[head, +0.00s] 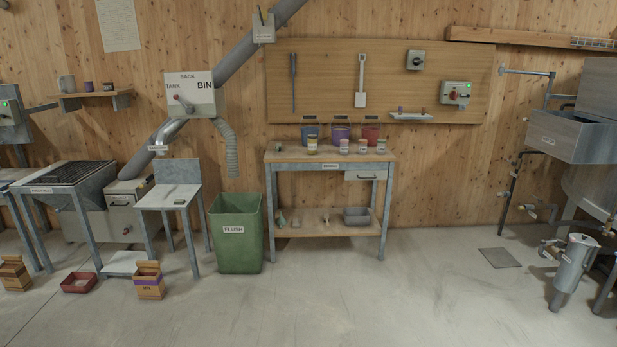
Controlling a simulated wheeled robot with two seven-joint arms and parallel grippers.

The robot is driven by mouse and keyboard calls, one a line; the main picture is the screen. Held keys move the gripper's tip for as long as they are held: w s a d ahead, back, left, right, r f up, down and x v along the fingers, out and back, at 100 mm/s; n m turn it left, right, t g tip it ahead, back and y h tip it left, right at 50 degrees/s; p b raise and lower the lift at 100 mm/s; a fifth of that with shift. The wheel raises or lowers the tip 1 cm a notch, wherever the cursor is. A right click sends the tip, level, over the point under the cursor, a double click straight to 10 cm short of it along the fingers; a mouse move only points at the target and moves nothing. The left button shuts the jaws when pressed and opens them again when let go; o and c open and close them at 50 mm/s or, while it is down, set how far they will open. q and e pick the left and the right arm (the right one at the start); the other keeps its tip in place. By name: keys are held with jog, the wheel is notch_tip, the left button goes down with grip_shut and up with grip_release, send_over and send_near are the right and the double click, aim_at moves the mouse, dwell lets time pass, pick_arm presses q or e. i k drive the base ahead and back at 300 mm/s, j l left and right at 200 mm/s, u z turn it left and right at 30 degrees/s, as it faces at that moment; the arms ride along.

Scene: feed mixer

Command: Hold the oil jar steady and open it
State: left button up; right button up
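Several small jars with pale labels stand upright along the workbench (283,157) in the middle of the room. One yellowish jar (312,147) stands apart at the left. A white jar (344,147), another jar (362,147) and one more jar (381,147) form a group to its right. The labels are too small to read, so I cannot tell which is the oil jar. Neither of my grippers is in view, and nothing touches the jars.
Blue (310,132), purple (341,132) and red (371,134) buckets stand behind the jars. A green flush bin (235,245) stands left of the bench. A metal canister (574,265) is at the right. The concrete floor before the bench is clear.

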aim_at(311, 144)
jog(key=i, duration=2.3)
jog(key=i+l, duration=0.1)
jog(key=i, duration=2.2)
jog(key=i+l, duration=0.1)
jog(key=i, duration=0.65)
jog(key=j+u, duration=0.05)
